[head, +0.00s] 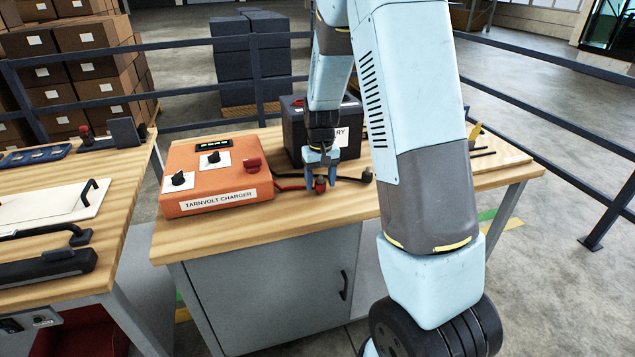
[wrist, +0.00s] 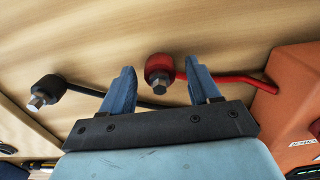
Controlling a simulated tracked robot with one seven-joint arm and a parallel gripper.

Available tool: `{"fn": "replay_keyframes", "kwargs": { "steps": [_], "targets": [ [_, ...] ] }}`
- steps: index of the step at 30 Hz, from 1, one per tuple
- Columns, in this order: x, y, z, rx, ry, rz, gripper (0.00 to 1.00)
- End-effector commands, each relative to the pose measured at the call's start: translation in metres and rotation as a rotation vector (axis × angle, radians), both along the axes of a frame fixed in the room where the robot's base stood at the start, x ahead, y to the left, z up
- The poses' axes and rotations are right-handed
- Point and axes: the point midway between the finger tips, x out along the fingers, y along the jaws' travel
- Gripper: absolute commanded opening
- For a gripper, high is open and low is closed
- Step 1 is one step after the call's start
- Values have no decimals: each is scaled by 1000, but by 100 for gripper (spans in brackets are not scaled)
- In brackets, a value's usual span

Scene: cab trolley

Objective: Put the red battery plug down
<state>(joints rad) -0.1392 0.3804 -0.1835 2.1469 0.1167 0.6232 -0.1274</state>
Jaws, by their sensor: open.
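The red battery plug (head: 320,185) is at the wooden bench top, in front of the black battery (head: 300,140). In the wrist view the red plug (wrist: 160,68) has a metal hex tip, and its red lead runs to the orange charger (wrist: 290,95). My gripper (head: 320,178) is open around or just above the plug; its two blue fingers are spread either side of it, closer to the right finger in the wrist view. I cannot tell whether a finger touches it. The black plug (wrist: 46,90) lies apart on the bench, to the left in the wrist view.
The orange charger (head: 215,175) stands on the bench left of my gripper, with knobs and a red button. A wooden board (head: 505,160) lies at the bench's right end. A second bench (head: 60,200) is at the left. Bare bench top shows in front of the plugs.

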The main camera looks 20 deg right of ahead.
Motion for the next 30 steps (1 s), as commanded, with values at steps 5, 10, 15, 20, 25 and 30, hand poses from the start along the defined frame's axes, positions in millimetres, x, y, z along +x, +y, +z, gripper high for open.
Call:
{"fn": "replay_keyframes", "kwargs": {
  "steps": [5,10,15,20,25,30],
  "targets": [
    [1,0,25,0,-4,0,61],
    [1,0,60,1,-5,-1,61],
    [1,-1,89,0,-3,0,61],
    [0,-1,108,0,-1,-1,61],
    [-1,-1,119,1,-4,-2,61],
    [-19,-2,143,12,-39,-3,61]
  ]
}}
